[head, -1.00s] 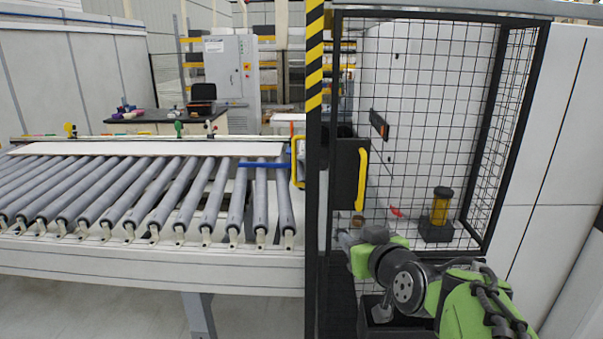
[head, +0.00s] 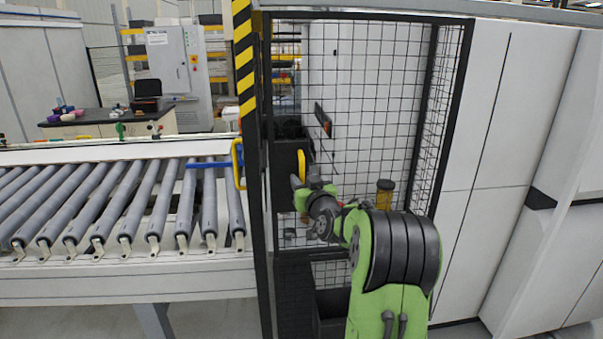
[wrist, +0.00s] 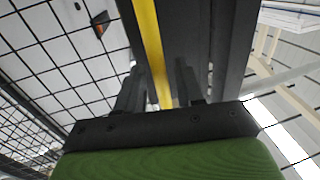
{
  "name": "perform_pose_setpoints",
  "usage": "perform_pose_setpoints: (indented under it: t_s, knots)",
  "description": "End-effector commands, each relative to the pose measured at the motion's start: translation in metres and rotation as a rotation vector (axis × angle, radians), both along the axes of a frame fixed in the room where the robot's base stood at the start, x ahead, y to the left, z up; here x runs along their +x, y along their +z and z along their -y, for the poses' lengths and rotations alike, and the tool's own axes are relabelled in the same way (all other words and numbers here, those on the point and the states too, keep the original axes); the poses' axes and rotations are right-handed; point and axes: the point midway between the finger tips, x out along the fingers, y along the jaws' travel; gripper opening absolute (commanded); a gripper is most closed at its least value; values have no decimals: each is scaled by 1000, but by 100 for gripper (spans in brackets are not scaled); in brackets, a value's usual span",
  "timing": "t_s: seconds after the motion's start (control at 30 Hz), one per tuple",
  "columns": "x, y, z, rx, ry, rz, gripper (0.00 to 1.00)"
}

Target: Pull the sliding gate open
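The sliding gate is a black-framed mesh panel (head: 365,90) to the right of a yellow-and-black striped post. Its yellow upright handle (head: 302,166) sits on a dark box near the post; its lower part is hidden by my gripper in the head view. My gripper (head: 300,181) is at the handle's lower end. In the wrist view, the yellow handle (wrist: 150,45) runs between the two dark fingers of my gripper (wrist: 157,82). The fingers are apart, with space on both sides of the handle.
A roller conveyor (head: 120,205) stands left of the striped post (head: 243,60). A second yellow handle (head: 237,165) is beside the post, by a blue bar. An amber cylinder (head: 384,194) is behind the mesh. White panels (head: 490,120) stand to the right.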

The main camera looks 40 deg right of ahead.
Motion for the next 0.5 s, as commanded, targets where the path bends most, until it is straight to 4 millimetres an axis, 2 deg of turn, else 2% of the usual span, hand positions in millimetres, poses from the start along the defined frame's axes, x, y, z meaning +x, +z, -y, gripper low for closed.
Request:
perform_pose_setpoints:
  t_s: [0.13,0.37,0.4,0.5]
  knots:
    - [14,1,6,0,0,0,37]
    - [16,0,7,0,0,0,37]
    - [15,0,7,0,0,0,36]
    - [15,0,7,0,-1,0,20]
